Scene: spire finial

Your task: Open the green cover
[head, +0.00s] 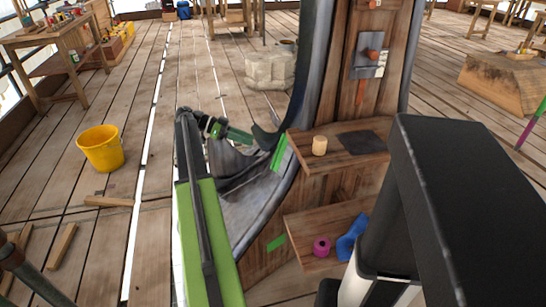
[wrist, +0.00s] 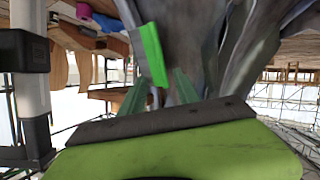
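A bright green flat piece (head: 278,152), perhaps the green cover, stands at the left edge of the upper wooden shelf (head: 307,154) on the spire. A second green piece (head: 276,241) shows lower down, by the lower shelf. I cannot tell which of them is the cover. My gripper (head: 245,137) is left of the upper green piece, pointing towards it. In the wrist view, my gripper's two dark green fingers (wrist: 160,88) are apart. A bright green strip (wrist: 153,54) shows ahead of and between them; contact cannot be told. Nothing is seen held.
A wooden cylinder (head: 319,145) and a dark plate (head: 361,142) are on the upper shelf. A pink spool (head: 321,246) and a blue object (head: 351,238) are on the lower shelf. Grey curved ribs surround the shelves. A yellow bucket (head: 101,148) stands on the floor left.

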